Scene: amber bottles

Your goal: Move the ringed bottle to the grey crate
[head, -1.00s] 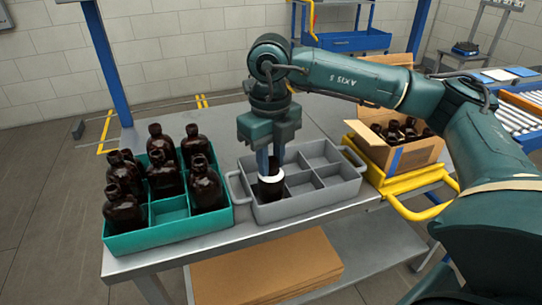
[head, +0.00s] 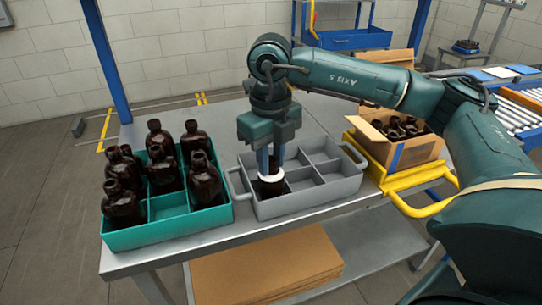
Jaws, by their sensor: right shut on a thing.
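The ringed bottle (head: 270,188) is dark amber with a white ring around it. It stands in the front left compartment of the grey crate (head: 310,200), its lower part hidden by the crate's front wall. My right gripper (head: 269,165) points down from above and is shut on the bottle's upper part. The bottle looks upright; whether it touches the compartment floor cannot be seen. The crate's other visible compartments are empty. My left gripper is not in view.
A teal crate (head: 170,232) on the left holds several amber bottles, with an empty compartment at its front middle. A cardboard box (head: 412,152) of bottles sits on a yellow-framed stand (head: 425,176) at the right. The metal table (head: 225,130) is bare behind the crates.

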